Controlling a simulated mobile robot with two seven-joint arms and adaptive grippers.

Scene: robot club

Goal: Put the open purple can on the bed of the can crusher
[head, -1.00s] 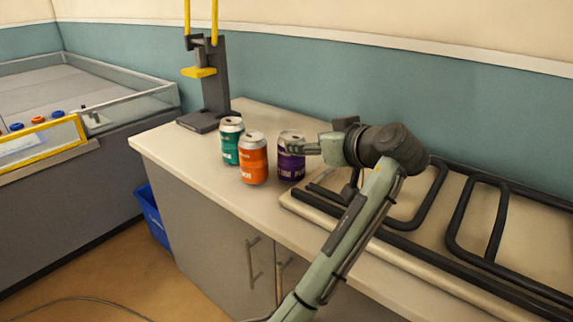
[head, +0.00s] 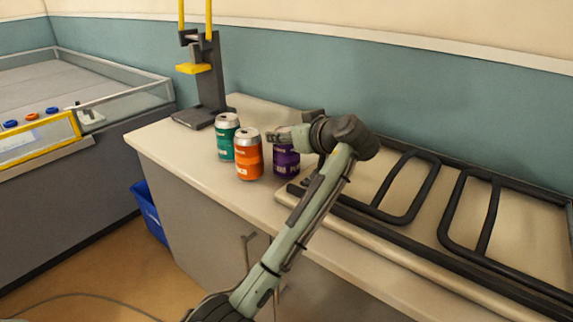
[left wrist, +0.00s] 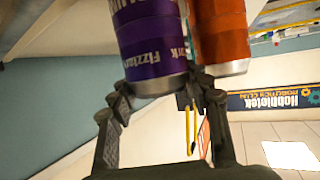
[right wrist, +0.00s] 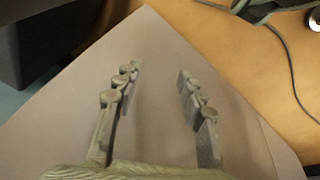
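The purple can (head: 286,164) stands upright on the counter, right of the orange can (head: 249,160). My left gripper (head: 274,136) is at its top and hides the rim in the head view. In the left wrist view the purple can (left wrist: 152,45) lies just ahead of the fingertips (left wrist: 158,97). The fingers are apart, near its end rim; I cannot make out contact. The can crusher (head: 207,90) stands at the back left, with its dark bed (head: 195,117) bare. My right gripper (right wrist: 160,80) is open and empty, outside the head view.
A teal can (head: 227,140) stands left of the orange can, close to it. A board with black frames (head: 400,190) covers the counter at right. Bare counter (head: 170,142) lies front left. A blue bin (head: 148,210) stands on the floor at left.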

